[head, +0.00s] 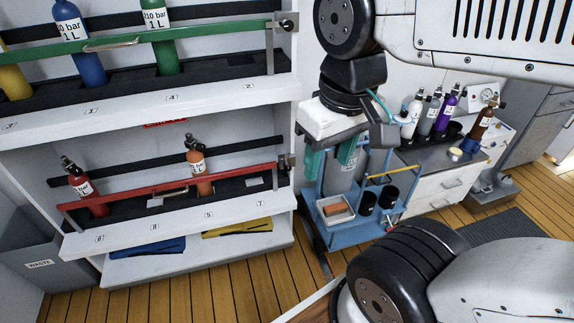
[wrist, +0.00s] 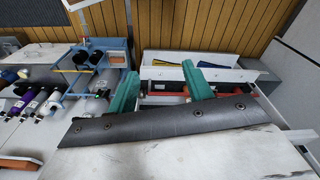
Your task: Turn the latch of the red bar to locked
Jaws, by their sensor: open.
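The red bar (head: 150,187) runs across the front of the lower shelf. Its latch (head: 287,161), a small grey-dark block, sits on the shelf's right-hand post; its handle position is too small to tell. My gripper (head: 330,157), with two green fingers, is open and empty, to the right of the latch and apart from it in the head view. In the wrist view, my gripper (wrist: 162,88) has the fingers spread, with part of the red bar (wrist: 166,98) showing beyond and between them. The latch is not clear there.
Red and orange bottles (head: 197,172) stand behind the red bar. A green bar (head: 140,40) with its own latch (head: 285,24) crosses the upper shelf. A blue cart (head: 330,232) with a cylinder stands right of the shelf, close behind my gripper. Wooden floor in front is clear.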

